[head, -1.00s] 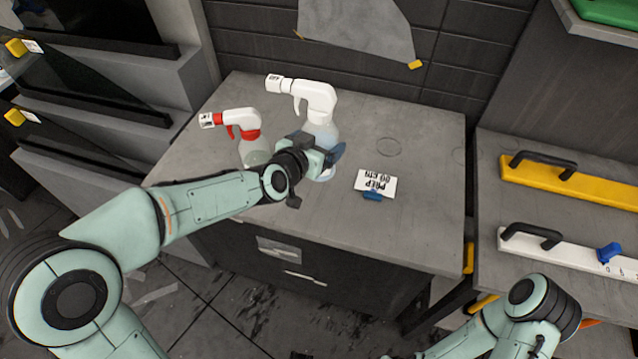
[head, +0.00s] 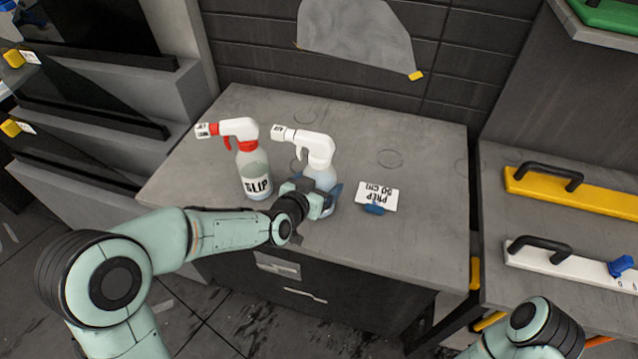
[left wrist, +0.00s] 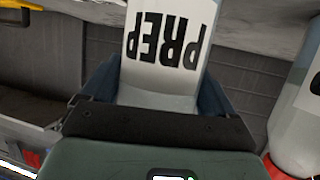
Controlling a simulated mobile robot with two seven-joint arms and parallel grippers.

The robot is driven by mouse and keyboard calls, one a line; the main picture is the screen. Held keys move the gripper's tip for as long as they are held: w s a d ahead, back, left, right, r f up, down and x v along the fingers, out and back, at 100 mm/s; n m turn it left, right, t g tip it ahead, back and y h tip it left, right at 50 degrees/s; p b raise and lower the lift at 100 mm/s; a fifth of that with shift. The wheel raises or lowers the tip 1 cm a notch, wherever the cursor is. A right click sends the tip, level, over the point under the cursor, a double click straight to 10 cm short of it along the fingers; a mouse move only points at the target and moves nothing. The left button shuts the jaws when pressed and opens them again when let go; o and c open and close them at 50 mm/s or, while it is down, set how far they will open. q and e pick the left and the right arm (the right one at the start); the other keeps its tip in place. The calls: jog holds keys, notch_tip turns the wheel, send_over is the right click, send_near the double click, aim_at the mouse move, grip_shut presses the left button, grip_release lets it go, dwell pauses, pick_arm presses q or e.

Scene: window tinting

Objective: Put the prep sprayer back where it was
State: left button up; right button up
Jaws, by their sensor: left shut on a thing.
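The prep sprayer (head: 321,172) is a clear bottle with a white spray head, upright near the middle of the grey cabinet top (head: 420,245). My left gripper (head: 326,200) is shut around its lower body. In the left wrist view the PREP label (left wrist: 165,45) shows between the blue fingers (left wrist: 158,95). The gripper hides the bottle's base in the head view, so I cannot tell whether it touches the top. A card reading PREP 50 cm (head: 378,192), with a blue clip, lies just right of it. My right gripper is out of view.
The red-and-white SLIP sprayer (head: 254,168) stands close on the left; it also shows in the left wrist view (left wrist: 298,125). Faint rings mark the top, one behind the card (head: 390,159) and one at the back (head: 305,117). The right side of the top is clear.

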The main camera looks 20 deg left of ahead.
pick_arm(q)
jog(key=shift+f, duration=0.15)
jog(key=o, duration=1.2)
jog(key=shift+c, duration=0.2)
jog(key=shift+r, duration=0.3)
jog(key=b+v, duration=0.1)
jog(key=v, duration=1.1)
jog(key=shift+f, duration=0.15)
